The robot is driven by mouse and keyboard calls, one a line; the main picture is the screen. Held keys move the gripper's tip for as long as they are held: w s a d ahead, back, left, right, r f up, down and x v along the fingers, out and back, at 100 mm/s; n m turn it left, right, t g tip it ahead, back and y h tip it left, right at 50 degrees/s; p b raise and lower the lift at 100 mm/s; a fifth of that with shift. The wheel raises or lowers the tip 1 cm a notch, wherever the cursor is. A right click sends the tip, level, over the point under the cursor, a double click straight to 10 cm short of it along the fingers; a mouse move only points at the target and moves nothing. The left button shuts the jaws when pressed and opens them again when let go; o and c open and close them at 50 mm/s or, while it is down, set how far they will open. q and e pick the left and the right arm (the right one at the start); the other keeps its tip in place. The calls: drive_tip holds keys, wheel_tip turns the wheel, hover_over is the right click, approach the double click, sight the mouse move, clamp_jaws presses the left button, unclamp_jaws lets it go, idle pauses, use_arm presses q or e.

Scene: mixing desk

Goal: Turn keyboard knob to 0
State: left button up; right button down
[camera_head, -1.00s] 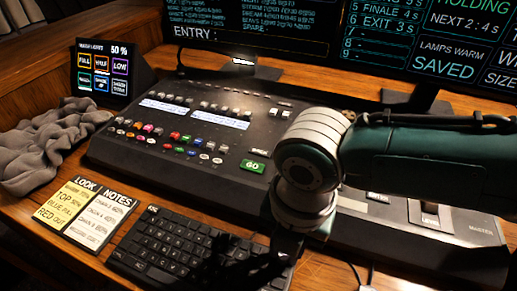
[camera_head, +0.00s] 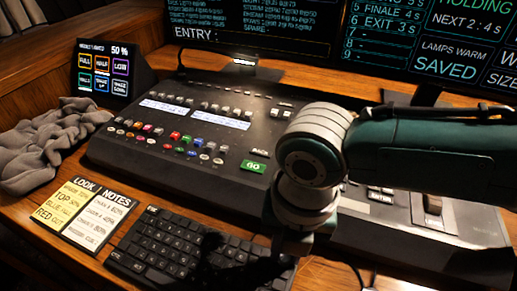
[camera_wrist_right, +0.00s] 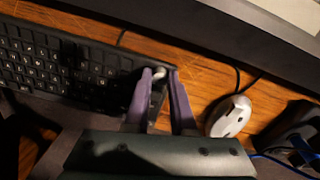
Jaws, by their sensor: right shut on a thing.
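The black keyboard (camera_head: 165,248) lies at the front of the desk and also shows at the left of the right wrist view (camera_wrist_right: 50,68). Its small light knob (camera_wrist_right: 159,73) sits at the keyboard's corner in the wrist view, between the purple fingertips of my right gripper (camera_wrist_right: 161,82). That gripper is shut on the knob. In the head view my right wrist comes down over the keyboard's right end and hides the knob; the fingers are not clear there. The knob's marking or setting cannot be read. My left gripper is not in view.
A mixing console (camera_head: 120,158) stands behind the keyboard. A white mouse (camera_wrist_right: 230,116) with a cable lies to the right of my fingers in the wrist view. Note cards (camera_head: 97,213), a grey cloth (camera_head: 45,150) and a small touch panel (camera_head: 102,75) are at left.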

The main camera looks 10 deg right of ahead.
drive_tip(key=c, duration=0.7)
unclamp_jaws()
drive_tip(key=shift+c, duration=0.2)
wheel_tip(320, 180, up, 10)
drive_tip(key=p, duration=0.2)
drive_tip(key=shift+d, duration=0.2)
drive_tip(key=shift+s, duration=0.1)
